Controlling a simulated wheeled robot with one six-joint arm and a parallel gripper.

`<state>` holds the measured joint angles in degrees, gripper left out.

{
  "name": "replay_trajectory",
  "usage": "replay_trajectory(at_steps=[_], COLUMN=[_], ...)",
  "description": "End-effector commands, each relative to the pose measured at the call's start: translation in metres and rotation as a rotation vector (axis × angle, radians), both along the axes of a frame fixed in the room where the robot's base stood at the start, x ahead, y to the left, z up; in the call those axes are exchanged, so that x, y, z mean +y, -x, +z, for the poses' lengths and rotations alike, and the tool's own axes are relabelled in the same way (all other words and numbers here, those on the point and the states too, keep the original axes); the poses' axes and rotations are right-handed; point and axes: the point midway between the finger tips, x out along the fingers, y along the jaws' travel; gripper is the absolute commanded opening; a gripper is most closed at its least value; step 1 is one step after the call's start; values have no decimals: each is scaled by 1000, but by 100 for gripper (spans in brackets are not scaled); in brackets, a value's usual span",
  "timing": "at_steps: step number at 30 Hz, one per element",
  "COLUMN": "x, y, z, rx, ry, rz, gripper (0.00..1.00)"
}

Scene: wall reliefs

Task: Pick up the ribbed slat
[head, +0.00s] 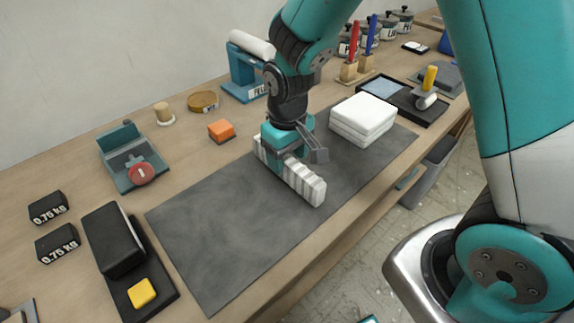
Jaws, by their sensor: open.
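The ribbed slat (306,186) is a long whitish bar with ridges along its side. It lies on the dark grey mat (215,250), running from upper left to lower right. My gripper (291,157) is directly over the slat's middle, pointing down, with a grey finger on the near right side. The jaws are open around or just above the slat; I cannot tell whether they touch it. The far finger and part of the slat's middle are hidden by the gripper.
A stack of white slabs (362,117) stands right of the slat on the mat. An orange block (221,131) and a teal device with a red disc (141,173) lie behind. Black weights (57,243) and a black block (112,240) are at left. The mat's left part is clear.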

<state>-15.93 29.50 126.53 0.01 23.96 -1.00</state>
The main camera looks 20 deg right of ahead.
Motion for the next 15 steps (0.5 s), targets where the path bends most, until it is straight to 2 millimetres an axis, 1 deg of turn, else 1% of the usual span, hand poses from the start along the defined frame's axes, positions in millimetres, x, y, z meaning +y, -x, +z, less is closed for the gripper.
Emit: replay_trajectory(at_steps=[1,3,6,14,15], x=[-1,-1,-1,0,0], y=[1,0,0,0,0], z=[-8,-19,-28,-30,-30], rx=[6,5,2,0,0], ry=[2,1,1,0,0], rz=[0,0,0,0,0], gripper=[60,60,60,60,50])
